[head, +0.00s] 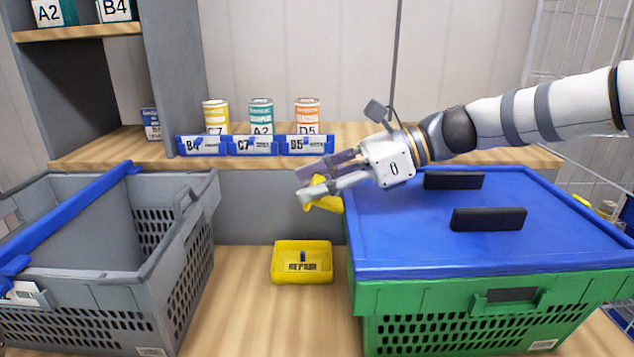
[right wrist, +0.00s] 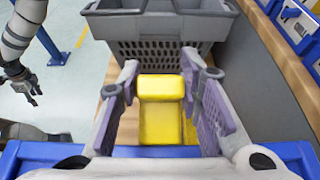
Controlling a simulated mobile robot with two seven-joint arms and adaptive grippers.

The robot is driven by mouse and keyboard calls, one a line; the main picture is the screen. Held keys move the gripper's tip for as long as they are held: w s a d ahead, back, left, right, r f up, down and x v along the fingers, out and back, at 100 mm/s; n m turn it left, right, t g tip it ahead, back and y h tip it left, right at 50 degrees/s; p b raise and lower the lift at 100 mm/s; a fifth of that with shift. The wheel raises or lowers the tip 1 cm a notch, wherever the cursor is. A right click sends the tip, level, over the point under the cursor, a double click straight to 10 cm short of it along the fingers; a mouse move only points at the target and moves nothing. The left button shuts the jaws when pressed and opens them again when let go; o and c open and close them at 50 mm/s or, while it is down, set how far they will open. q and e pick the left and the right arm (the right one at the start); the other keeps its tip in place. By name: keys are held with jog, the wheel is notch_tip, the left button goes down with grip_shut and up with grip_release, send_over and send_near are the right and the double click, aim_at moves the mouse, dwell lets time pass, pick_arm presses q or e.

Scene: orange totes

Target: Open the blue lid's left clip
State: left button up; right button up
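The blue lid (head: 470,225) lies on the green crate (head: 440,299) at the right. Its left clip (head: 329,203) is yellow and sticks out past the lid's left edge, partly hidden by my right gripper's fingers. My right gripper (head: 312,182) is at this clip, reaching over the lid from the right. In the right wrist view its fingers (right wrist: 160,100) are apart, with yellow (right wrist: 160,88) showing between them; I cannot tell whether they touch the clip. My left gripper (right wrist: 29,88) shows small at the left of that view, away from the lid.
Two black handles (head: 488,218) stand on the lid. A grey tote (head: 190,245) stands at the left. A yellow bin (head: 302,262) sits on the wooden table between tote and crate. Cans and blue bins (head: 253,145) line the back shelf.

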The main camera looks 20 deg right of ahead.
jog(key=shift+d+y, duration=0.2)
jog(key=shift+y, duration=0.2)
jog(key=shift+d+r+y, duration=0.1)
jog(key=shift+r+y, duration=0.05)
jog(key=shift+y, duration=0.15)
jog(key=o, duration=1.2)
jog(key=shift+c, duration=0.2)
jog(key=shift+d+r, duration=0.1)
jog(key=v, duration=1.2)
jog(key=shift+s, duration=0.2)
